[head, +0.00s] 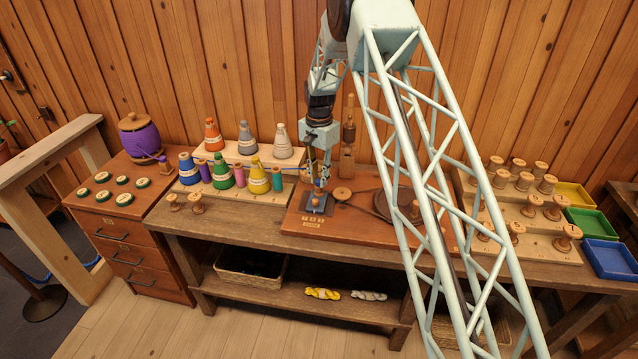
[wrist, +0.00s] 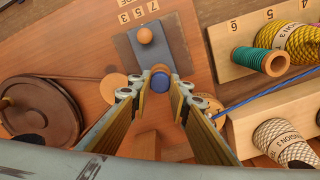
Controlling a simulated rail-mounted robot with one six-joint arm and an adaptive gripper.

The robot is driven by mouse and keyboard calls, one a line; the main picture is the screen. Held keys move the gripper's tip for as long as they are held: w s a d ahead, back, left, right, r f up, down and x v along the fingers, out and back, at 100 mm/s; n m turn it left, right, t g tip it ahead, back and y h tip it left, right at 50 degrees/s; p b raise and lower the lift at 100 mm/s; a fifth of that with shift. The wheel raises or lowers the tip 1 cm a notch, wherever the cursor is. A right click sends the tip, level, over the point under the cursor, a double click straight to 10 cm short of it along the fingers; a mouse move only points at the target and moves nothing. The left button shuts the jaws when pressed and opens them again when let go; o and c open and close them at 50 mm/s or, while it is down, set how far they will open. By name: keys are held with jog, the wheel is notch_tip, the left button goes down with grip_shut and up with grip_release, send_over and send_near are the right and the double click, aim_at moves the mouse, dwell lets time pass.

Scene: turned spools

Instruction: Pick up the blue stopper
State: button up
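The blue stopper (wrist: 160,84) shows in the wrist view as a small round blue top between my fingertips. My gripper (wrist: 161,88) points down over it, one finger on each side. The fingers look parted, with only narrow gaps to the stopper, and I see no clear grip. In the head view my gripper (head: 319,178) is low over the dark plate (head: 314,209) on the wooden board. The stopper's lower part is hidden.
An orange ball knob (wrist: 144,35) stands on the same plate, close by. A rack of coloured spools (head: 228,179) is to the left. A blue strand (wrist: 268,102) runs near my gripper. Wooden spools and coloured trays (head: 608,258) are at the right.

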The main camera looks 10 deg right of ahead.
jog(key=shift+r, duration=0.1)
jog(key=shift+r, duration=1.5)
jog(key=shift+s+r, duration=0.1)
jog(key=shift+r, duration=0.1)
jog(key=s+d, duration=0.3)
jog(key=s, duration=0.4)
jog(key=s+d+r, duration=0.1)
jog(key=s+d, duration=0.2)
jog(key=s, duration=0.4)
jog(key=shift+s+r, duration=0.2)
jog(key=shift+s, duration=0.1)
jog(key=shift+d, duration=0.1)
jog(key=s+a+f+n+b, duration=0.1)
jog(key=s+a+n+b, duration=0.2)
jog(key=s+a+n, duration=0.3)
jog(key=shift+s+n, duration=0.55)
jog(key=shift+n, duration=1.45)
jog(key=shift+a, duration=0.1)
